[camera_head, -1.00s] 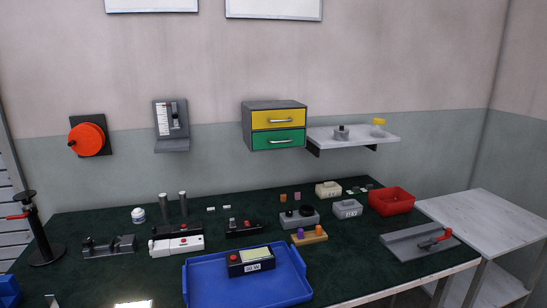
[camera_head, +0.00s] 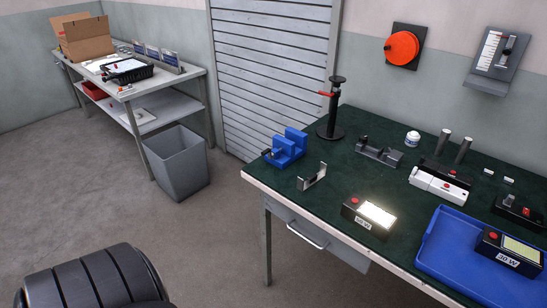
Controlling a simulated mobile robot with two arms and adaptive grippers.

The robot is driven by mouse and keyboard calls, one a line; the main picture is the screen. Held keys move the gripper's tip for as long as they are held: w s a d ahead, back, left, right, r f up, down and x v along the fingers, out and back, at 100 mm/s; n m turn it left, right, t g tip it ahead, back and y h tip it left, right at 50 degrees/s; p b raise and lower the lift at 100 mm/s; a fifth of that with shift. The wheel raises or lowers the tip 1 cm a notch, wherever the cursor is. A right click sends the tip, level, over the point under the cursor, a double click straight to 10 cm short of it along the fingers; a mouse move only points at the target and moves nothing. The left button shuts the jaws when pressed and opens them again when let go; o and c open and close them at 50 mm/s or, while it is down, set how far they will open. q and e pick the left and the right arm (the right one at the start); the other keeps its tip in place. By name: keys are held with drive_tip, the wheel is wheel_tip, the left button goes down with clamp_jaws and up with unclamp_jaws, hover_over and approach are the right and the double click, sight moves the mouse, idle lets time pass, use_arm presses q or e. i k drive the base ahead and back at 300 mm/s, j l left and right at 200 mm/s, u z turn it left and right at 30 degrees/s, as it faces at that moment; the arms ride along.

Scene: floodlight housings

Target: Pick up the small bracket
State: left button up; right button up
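A small grey U-shaped metal bracket (camera_head: 312,178) lies on the dark green mat near the workbench's left front edge. Its two ends point up, and it stands apart from the things around it. The blue fixture (camera_head: 287,147) is just behind it to the left, close to the bench's left edge. Neither of my grippers is in view, so I cannot see whether they are open or shut.
A lit floodlight housing (camera_head: 369,217) sits right of the bracket, near the front edge. A black stand with a red lever (camera_head: 331,112), a dark grey fixture (camera_head: 378,152) and a blue tray (camera_head: 440,257) share the bench. A grey bin (camera_head: 177,165) stands on the floor.

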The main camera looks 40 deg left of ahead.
sight(311, 179)
drive_tip(key=j+u, duration=0.1)
drive_tip(key=u, duration=1)
drive_tip(key=i+l, duration=0.05)
